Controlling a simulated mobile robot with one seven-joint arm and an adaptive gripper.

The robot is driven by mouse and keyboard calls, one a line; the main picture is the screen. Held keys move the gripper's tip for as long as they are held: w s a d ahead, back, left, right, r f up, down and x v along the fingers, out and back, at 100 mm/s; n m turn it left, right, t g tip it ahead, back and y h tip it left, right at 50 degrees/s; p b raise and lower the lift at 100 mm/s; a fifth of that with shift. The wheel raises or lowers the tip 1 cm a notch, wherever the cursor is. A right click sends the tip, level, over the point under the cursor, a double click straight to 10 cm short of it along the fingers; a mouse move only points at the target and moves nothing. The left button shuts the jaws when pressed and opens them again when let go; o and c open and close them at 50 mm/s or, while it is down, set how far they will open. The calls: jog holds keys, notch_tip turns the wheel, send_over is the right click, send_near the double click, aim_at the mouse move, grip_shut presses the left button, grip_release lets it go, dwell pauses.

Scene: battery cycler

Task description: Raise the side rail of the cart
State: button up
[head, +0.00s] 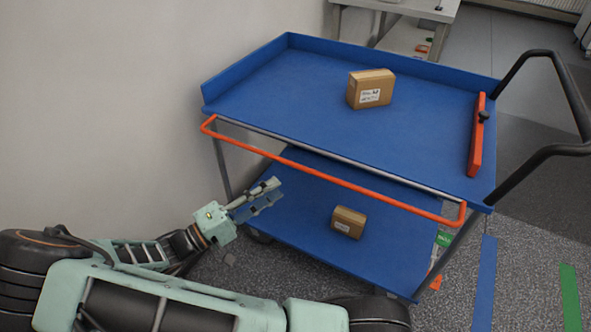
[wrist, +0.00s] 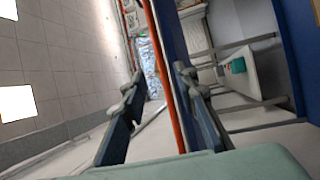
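A blue two-shelf cart (head: 290,85) stands against the wall. Its orange side rail (head: 335,178) is a long bar along the near side, lying at or just below the edge of the top shelf. My gripper (head: 277,191) is open and empty, below the left part of the rail in the head view. In the wrist view the rail (wrist: 165,75) runs lengthwise between the spread fingers of my gripper (wrist: 160,85), nearer the right finger. I see no clear contact with the rail.
A cardboard box (head: 371,88) sits on the top shelf and another box (head: 348,222) on the lower shelf. An orange bar (head: 476,135) with a black knob stands at the right end, beside the black push handle (head: 545,65). The wall (head: 110,90) is close on the left.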

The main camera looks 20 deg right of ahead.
aim_at(300, 166)
jog(key=shift+n+t+h, duration=0.3)
jog(key=shift+t, duration=0.3)
jog(key=x, duration=0.6)
jog(key=b+x, duration=0.1)
jog(key=x, duration=0.3)
jog(key=shift+w+d+f, duration=0.1)
jog(key=shift+w+f, duration=0.15)
jog(key=shift+w, duration=0.15)
jog(key=shift+c, duration=0.3)
grip_shut()
